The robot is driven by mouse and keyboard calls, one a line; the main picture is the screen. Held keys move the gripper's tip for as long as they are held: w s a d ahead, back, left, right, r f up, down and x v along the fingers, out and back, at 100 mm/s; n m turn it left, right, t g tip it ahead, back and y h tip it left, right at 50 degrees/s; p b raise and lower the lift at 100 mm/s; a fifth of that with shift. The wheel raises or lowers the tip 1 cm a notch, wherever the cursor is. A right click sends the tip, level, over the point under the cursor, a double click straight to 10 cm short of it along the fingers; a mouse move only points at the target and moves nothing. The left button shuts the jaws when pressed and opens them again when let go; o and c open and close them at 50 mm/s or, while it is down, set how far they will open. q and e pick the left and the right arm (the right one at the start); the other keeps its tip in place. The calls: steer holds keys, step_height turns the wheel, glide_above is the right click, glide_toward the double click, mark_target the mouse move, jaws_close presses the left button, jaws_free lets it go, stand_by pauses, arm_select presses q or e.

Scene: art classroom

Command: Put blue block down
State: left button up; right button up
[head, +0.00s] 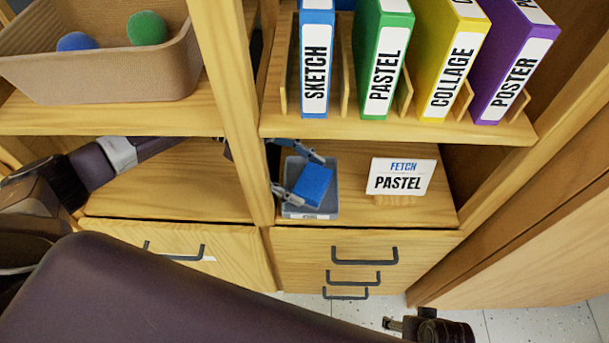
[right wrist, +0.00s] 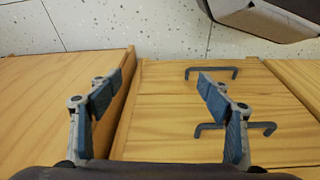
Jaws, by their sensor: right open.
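The blue block (head: 315,184) is at a small grey bin (head: 291,210) on the lower shelf, tilted in the picture. My left gripper (head: 310,180) reaches in from the left behind the upright post, with one finger at the block's far side and one at its near side, both seeming to touch it. Whether the block rests on the bin's floor cannot be seen. My right gripper (right wrist: 162,82) is open and empty in the right wrist view, above the drawer fronts. It shows partly at the bottom of the head view (head: 388,324).
A "FETCH PASTEL" sign (head: 401,177) stands right of the bin. Upright binders (head: 383,60) fill the shelf above. A brown basket (head: 120,76) with balls is at upper left. The post (head: 238,100) stands beside my left arm. Drawers with dark handles (head: 364,256) are below.

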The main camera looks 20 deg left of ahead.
mark_target(301, 175)
arm_select(q)
steer(key=shift+r, duration=0.1)
steer(key=shift+r, duration=0.1)
steer(key=b+v, duration=0.1)
steer(key=v, duration=0.3)
steer(key=shift+w+a, duration=0.1)
steer(key=shift+a, duration=0.1)
steer(key=b+v, duration=0.3)
steer(key=v, duration=0.4)
steer(key=shift+a+b, duration=0.25)
steer(key=shift+b, duration=0.05)
arm_select(e)
steer(key=w+v, duration=0.1)
steer(key=v, duration=1.1)
steer(key=shift+w+r+t, duration=0.25)
steer(key=shift+w+t, duration=0.05)
steer(key=shift+t, duration=0.1)
arm_select(q)
steer(key=shift+r, duration=0.15)
arm_select(e)
steer(key=shift+d, duration=0.15)
